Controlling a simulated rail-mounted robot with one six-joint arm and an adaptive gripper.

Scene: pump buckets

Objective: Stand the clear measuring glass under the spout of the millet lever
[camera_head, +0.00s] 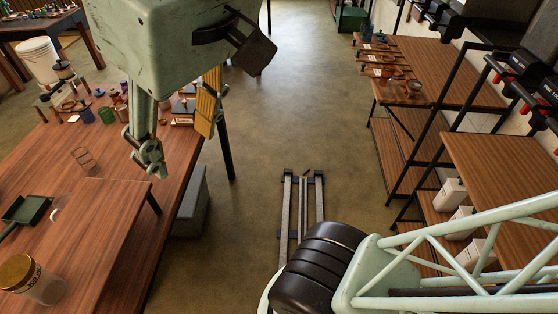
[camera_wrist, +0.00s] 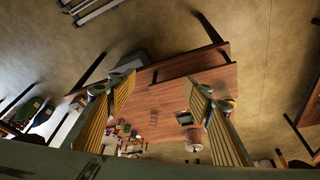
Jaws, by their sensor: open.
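A clear glass with thin dark rings (camera_head: 83,158), which looks like the measuring glass, stands on the wooden table at the left. It shows small and faint in the wrist view (camera_wrist: 153,116). My gripper (camera_head: 180,128) is open and empty, high above the table to the right of the glass. In the wrist view its two yellow-padded fingers (camera_wrist: 161,80) are spread wide, with the table far beyond them. A small stand with dark tops (camera_head: 62,78) is at the table's far left. I cannot tell which thing is the millet lever, nor see its spout.
The table (camera_head: 150,240) also holds a gold-lidded jar (camera_head: 32,280), a dark green pan (camera_head: 24,210), a raised board (camera_head: 95,215) and several small pots at the back. A white bucket (camera_head: 38,58) stands behind. Shelves (camera_head: 490,165) line the right; the floor between is mostly clear.

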